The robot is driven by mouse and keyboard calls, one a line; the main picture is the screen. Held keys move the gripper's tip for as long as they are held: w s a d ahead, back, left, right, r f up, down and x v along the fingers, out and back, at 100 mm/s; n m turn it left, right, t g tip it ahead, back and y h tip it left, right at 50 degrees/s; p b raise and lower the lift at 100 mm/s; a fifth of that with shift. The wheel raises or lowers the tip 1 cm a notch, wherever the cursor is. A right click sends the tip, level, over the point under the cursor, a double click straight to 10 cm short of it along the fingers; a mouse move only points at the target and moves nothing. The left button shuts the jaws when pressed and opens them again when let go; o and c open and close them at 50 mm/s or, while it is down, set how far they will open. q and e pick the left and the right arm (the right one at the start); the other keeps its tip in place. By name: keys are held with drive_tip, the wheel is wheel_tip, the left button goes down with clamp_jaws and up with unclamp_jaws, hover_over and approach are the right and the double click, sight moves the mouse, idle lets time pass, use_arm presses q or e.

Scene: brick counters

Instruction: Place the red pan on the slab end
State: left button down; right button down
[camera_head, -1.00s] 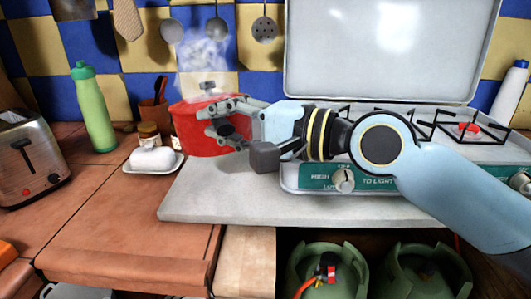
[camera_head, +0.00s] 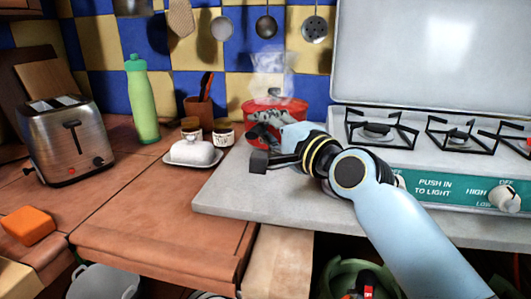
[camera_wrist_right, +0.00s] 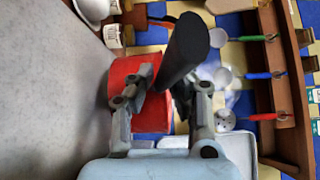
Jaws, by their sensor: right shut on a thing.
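The red pan (camera_head: 290,106) is at the back of the pale slab's left end, left of the stove, with steam above it. My right gripper (camera_head: 268,132) is in front of it and hides much of its lower side. In the right wrist view the red pan (camera_wrist_right: 152,115) shows behind my right gripper's fingers (camera_wrist_right: 165,100), which are shut on its dark handle (camera_wrist_right: 185,50). The slab (camera_head: 240,195) runs under my arm. I cannot tell whether the pan's base touches the slab. My left gripper is not in view.
A white butter dish (camera_head: 192,152) and small jars (camera_head: 222,135) stand left of the pan. The stove (camera_head: 420,155) with its raised lid is on the right. A green bottle (camera_head: 142,100) and toaster (camera_head: 66,138) are further left. The slab's front left is clear.

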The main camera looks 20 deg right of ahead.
wheel_tip(320, 180, down, 4)
drive_tip(key=shift+b, duration=0.9)
drive_tip(key=c, duration=1.3)
unclamp_jaws()
drive_tip(key=v, duration=1.2)
drive_tip(key=shift+s+f+p, duration=0.1)
drive_tip(key=shift+p, duration=0.3)
